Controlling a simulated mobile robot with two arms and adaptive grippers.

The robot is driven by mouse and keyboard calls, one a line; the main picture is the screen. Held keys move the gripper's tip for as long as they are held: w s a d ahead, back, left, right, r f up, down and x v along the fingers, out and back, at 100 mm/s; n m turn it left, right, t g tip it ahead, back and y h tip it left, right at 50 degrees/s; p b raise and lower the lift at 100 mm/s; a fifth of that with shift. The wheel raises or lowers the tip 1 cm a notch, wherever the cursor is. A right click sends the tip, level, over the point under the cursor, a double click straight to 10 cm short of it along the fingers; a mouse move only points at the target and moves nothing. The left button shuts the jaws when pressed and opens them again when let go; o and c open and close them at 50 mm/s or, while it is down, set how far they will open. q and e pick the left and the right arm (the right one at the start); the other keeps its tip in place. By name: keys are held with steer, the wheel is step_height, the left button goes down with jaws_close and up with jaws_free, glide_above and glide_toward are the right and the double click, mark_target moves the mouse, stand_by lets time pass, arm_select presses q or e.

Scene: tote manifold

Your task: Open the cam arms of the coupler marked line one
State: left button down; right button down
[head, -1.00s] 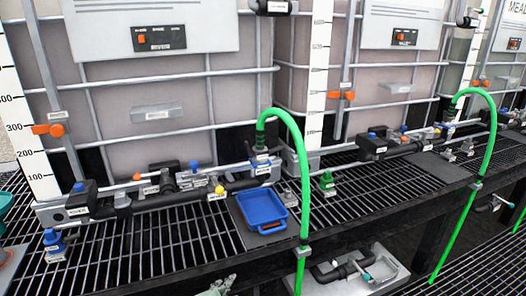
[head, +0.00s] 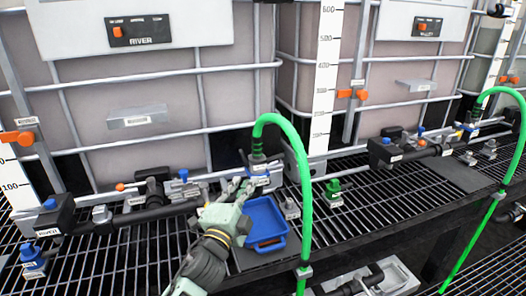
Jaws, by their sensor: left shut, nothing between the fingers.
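A coupler (head: 258,170) sits at the near end of the manifold pipe, where the green hose (head: 303,200) arches over and comes down into it. Its small label is too small to read, so I cannot confirm that it says line one. My left gripper (head: 244,184) reaches up from below with its fingers shut and empty, just left of and below the coupler. I cannot tell whether the fingertips touch it. The gripper hides part of the pipe and of the coupler's lower left side, and the cam arms are not clear. My right gripper is out of view.
A blue tray (head: 265,222) lies on the grating right beside my gripper. A green-topped fitting (head: 333,190) stands to the right of the hose. A second green hose (head: 487,205) hangs at the far right. Large tanks stand behind the pipes.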

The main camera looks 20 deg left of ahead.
mark_target(243, 157)
arm_select(q)
steer(key=w, duration=0.2)
steer(key=w+r, duration=0.1)
steer(key=w, duration=0.2)
steer(key=w+r+p, duration=0.1)
steer(key=w, duration=0.2)
steer(key=shift+d+r, duration=0.2)
steer(key=shift+r, duration=0.05)
steer(key=shift+w+r, duration=0.25)
steer(key=shift+w, duration=0.2)
steer(key=shift+w, duration=0.1)
steer(key=shift+f, duration=0.1)
steer(key=shift+n+t+b, duration=0.3)
steer(key=shift+n+b, duration=0.1)
steer(key=shift+b, duration=0.15)
